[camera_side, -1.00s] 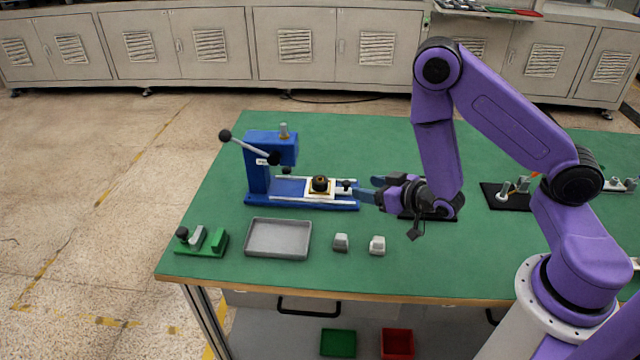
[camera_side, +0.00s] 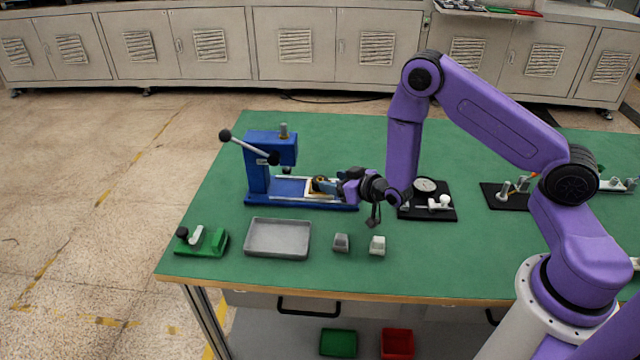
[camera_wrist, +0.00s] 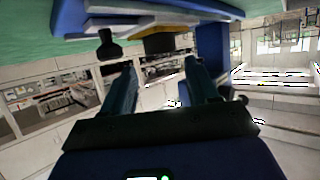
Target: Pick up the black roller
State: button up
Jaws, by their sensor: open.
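The black roller (camera_side: 318,181) appears as a short dark piece with a yellowish part, on the pale plate of the blue press (camera_side: 258,165). My gripper (camera_side: 328,187) is open at the right side of it, and its fingers partly hide it in the side view. In the wrist view the dark and yellow piece (camera_wrist: 160,43) shows ahead, in line with the gap between my two open fingers (camera_wrist: 160,80). I cannot tell whether the fingers touch it.
A black knob (camera_wrist: 108,46) stands close to the fingers' path. The press lever (camera_side: 248,146) rises at the left. A grey tray (camera_side: 278,239), two small pale blocks, a green fixture (camera_side: 202,243) and a black gauge plate (camera_side: 428,212) lie around on the green table.

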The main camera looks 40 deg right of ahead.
jog(key=shift+f+x, duration=0.2)
jog(key=shift+x, duration=2.45)
jog(key=shift+s, duration=0.1)
jog(key=c, duration=0.8)
